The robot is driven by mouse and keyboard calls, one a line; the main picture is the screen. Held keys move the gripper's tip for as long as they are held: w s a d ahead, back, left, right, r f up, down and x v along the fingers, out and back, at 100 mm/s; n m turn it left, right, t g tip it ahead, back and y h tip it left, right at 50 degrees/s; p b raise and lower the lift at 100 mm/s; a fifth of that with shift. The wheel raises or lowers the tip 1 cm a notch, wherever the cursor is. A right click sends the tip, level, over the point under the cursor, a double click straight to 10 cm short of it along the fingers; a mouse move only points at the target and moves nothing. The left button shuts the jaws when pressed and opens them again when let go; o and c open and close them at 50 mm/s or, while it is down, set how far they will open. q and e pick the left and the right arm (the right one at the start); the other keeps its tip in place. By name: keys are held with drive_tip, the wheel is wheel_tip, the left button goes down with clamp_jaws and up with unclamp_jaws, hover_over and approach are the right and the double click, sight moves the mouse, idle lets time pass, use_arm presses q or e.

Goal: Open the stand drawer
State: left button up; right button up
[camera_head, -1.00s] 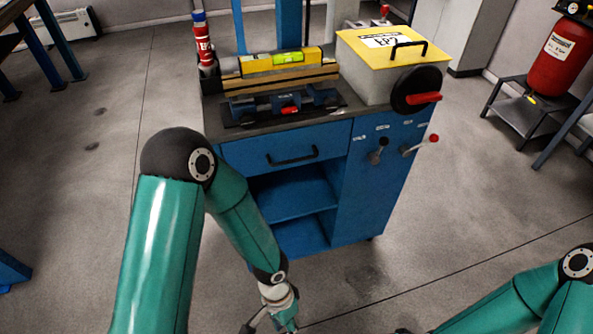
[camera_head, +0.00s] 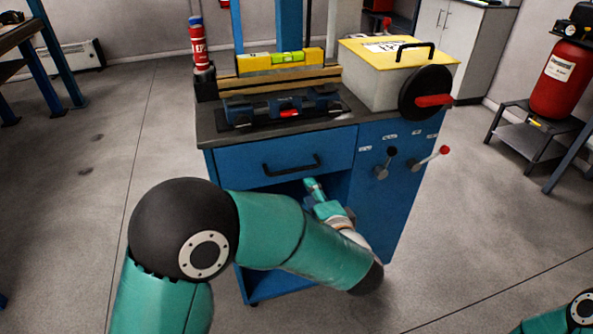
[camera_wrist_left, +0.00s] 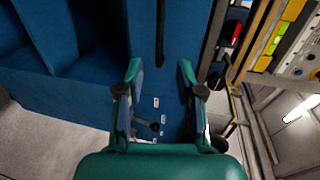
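The blue stand (camera_head: 395,215) has a drawer (camera_head: 240,158) under its worktop, with a black bar handle (camera_head: 291,165). The drawer front looks flush with the stand, so it is shut. My left gripper (camera_head: 314,187) is just below and right of the handle, partly hidden by its own arm. In the left wrist view my left gripper (camera_wrist_left: 160,72) is open, its two teal fingers wide apart and nothing between them. The handle (camera_wrist_left: 160,35) lies beyond the fingertips, lined up with the gap, against the drawer front (camera_wrist_left: 189,22). My right gripper is out of view.
Open shelves lie under the drawer, beside a panel with two levers (camera_head: 430,158). The worktop holds a vise (camera_head: 285,107), a yellow level (camera_head: 282,61), a red bottle (camera_head: 199,48) and a yellow-lidded box (camera_head: 375,85). Floor left of the stand is clear.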

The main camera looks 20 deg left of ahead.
sight(296, 170)
use_arm(q)
drive_tip(key=x, duration=1.2)
drive_tip(key=shift+w+f+p, duration=0.1)
drive_tip(key=shift+w+p, duration=0.1)
drive_tip(key=shift+p, duration=0.2)
clamp_jaws()
